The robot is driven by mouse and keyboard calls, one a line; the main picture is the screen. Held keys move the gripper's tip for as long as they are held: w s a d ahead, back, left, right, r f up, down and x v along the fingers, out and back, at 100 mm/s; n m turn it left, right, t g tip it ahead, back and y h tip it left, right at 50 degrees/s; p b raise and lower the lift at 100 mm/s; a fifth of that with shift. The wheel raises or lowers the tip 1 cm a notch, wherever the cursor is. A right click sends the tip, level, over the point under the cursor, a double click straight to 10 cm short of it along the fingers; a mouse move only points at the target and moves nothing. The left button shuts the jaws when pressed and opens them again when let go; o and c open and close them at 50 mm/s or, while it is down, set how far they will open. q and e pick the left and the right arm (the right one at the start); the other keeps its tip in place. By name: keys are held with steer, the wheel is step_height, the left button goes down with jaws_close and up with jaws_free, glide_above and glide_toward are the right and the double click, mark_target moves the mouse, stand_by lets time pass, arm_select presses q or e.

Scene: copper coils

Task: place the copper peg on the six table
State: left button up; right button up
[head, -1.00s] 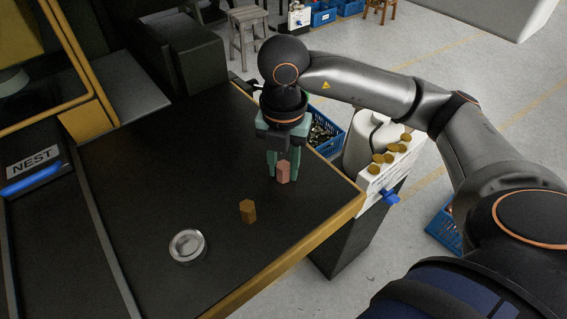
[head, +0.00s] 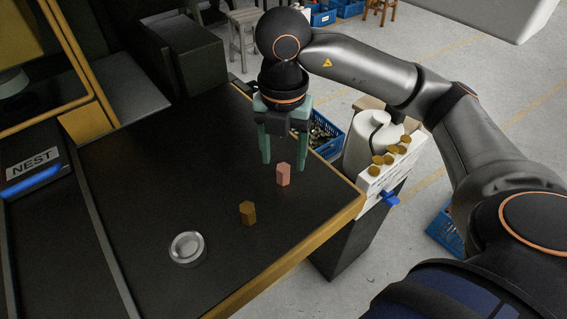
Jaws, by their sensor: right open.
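The copper peg (head: 283,174) is a small pinkish hexagonal block standing upright on the dark table (head: 150,190), near its right edge. My right gripper (head: 283,166) points down with its green fingers spread, one on each side just above and behind the peg. The fingers are open and hold nothing. I cannot tell exactly how high the fingertips are above the table. My left gripper is not in view.
A brass-coloured hexagonal peg (head: 248,212) and a round silver dish (head: 187,249) stand on the table nearer the front. A box labelled NEST (head: 33,168) is at the left. A white stand with brass pieces (head: 384,172) and a blue crate (head: 326,137) are beyond the right edge.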

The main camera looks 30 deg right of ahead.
mark_target(283, 166)
steer(key=shift+r, duration=1.95)
